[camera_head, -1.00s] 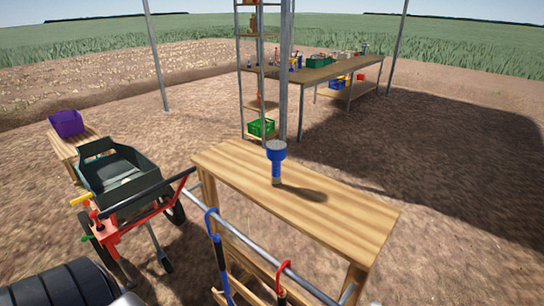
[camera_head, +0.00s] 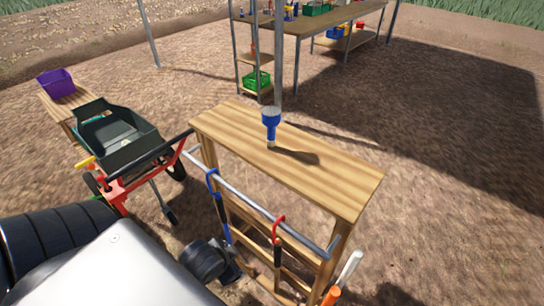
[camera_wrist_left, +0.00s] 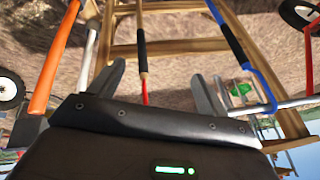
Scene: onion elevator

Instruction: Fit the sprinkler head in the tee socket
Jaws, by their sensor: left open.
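A blue piece with a wide grey top (camera_head: 271,125) stands upright on the wooden bench (camera_head: 330,180); I cannot tell for sure whether it is the sprinkler head. I cannot make out a tee socket. My left gripper (camera_head: 232,271) is low in front of the bench, below its top and apart from the blue piece. In the left wrist view my left gripper (camera_wrist_left: 162,80) is open, with nothing between its fingers. My right gripper is not in view.
A grey rail (camera_head: 262,210) along the bench front carries hanging tools with blue and red hooks. White and orange handles (camera_head: 348,268) stand at its right end. A wheelbarrow (camera_head: 118,140) and a purple crate (camera_head: 57,83) are left. A long table (camera_head: 310,22) stands behind.

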